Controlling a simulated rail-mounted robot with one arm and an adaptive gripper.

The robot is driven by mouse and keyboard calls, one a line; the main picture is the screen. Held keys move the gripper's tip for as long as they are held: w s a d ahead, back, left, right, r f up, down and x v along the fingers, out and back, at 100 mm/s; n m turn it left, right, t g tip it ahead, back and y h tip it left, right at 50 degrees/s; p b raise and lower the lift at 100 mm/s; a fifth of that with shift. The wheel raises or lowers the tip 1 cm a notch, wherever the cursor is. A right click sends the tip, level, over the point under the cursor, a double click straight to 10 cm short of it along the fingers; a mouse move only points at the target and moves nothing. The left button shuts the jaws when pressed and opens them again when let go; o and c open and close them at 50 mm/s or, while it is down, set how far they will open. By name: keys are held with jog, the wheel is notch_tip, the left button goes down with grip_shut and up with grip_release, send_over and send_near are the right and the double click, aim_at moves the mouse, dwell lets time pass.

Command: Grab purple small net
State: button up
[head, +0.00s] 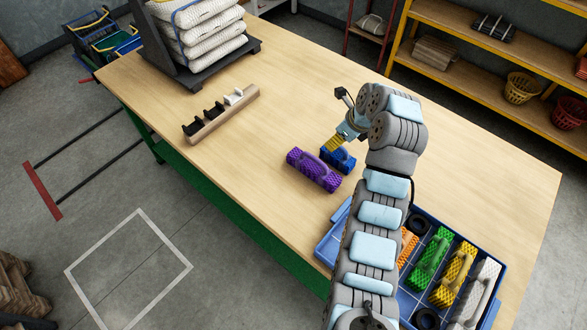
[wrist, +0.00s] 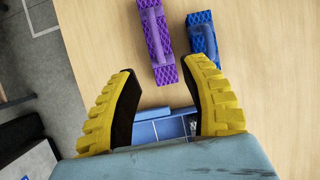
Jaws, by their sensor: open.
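The purple small net (head: 314,169) is a block-shaped bundle with a raised handle along its top, lying on the wooden table (head: 270,110). A smaller blue net (head: 340,158) lies just behind it, to its right. In the wrist view the purple net (wrist: 157,42) is at the top centre and the blue net (wrist: 203,38) is to its right. My gripper (head: 334,143), with yellow ridged fingers, is above the table near the blue net. In the wrist view my gripper (wrist: 165,90) is open, with nothing between its fingers, and the purple net lies beyond the fingertips.
A blue tray (head: 333,240) at the front right holds orange, green, yellow and white nets and black rings, partly hidden by my arm. A wooden rack (head: 224,118) with black and white pieces stands left. The table's middle right is clear.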

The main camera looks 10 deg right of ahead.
send_over(315, 159)
jog(key=s+d, duration=0.1)
jog(key=s, duration=0.1)
jog(key=shift+g, duration=0.3)
notch_tip(315, 159, down, 10)
jog(key=shift+d+r, duration=0.1)
jog(key=shift+r, duration=0.15)
jog(key=shift+b+x, duration=0.6)
jog(key=shift+x, duration=2.8)
jog(key=shift+w+d, duration=0.1)
grip_shut()
